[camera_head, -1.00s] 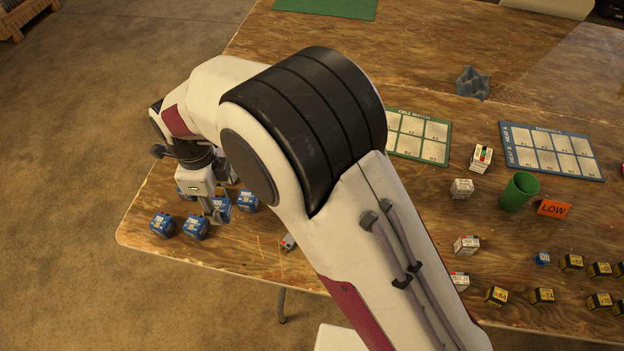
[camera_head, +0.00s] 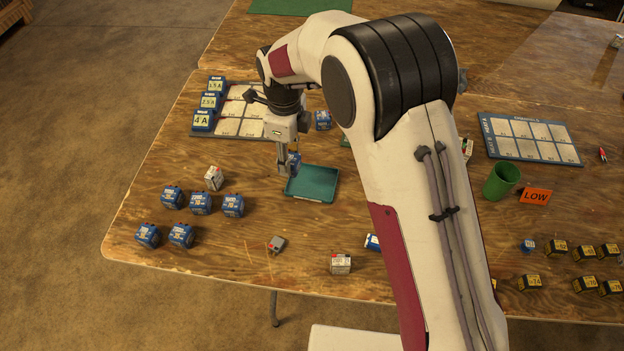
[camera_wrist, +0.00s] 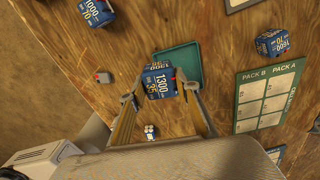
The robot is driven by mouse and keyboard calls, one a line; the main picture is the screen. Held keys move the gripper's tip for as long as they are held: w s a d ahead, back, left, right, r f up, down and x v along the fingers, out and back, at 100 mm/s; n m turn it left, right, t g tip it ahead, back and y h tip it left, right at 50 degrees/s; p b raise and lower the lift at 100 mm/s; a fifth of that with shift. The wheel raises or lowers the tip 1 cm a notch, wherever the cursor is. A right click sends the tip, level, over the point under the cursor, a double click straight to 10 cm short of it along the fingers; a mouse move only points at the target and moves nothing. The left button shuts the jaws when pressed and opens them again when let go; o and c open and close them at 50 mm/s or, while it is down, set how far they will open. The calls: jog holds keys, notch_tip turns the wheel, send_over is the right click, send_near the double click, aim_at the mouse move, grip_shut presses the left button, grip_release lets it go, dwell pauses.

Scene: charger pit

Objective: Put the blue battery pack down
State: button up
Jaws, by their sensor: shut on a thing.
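My gripper (camera_head: 286,172) points down near the middle of the table, its fingers closed around a blue battery pack (camera_head: 294,160). In the wrist view, the held pack (camera_wrist: 160,82) shows between both fingers, with "1300" and "35" printed on it. A shallow teal tray (camera_head: 312,197) lies just right of and below the gripper in the head view. In the wrist view, part of the tray (camera_wrist: 178,55) shows beyond the pack and looks empty. The pack appears raised above the table; its exact height is hard to tell.
Several blue packs (camera_head: 200,203) stand at the table's left, near a white box (camera_head: 214,178). A gridded board with blue blocks (camera_head: 204,120) lies behind. A grey block (camera_head: 276,244) and a white box (camera_head: 340,264) are in front. A green cup (camera_head: 502,180) stands at right.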

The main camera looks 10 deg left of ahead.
jog(key=w+d+n, duration=0.1)
jog(key=w+d, duration=0.2)
jog(key=d, duration=0.2)
jog(key=shift+w+r+n, duration=0.3)
jog(key=shift+f, duration=0.1)
send_over(312, 183)
jog(key=shift+f, duration=3.05)
jog(key=shift+f, duration=0.1)
jog(key=shift+f, duration=1.75)
jog(key=shift+f, duration=0.1)
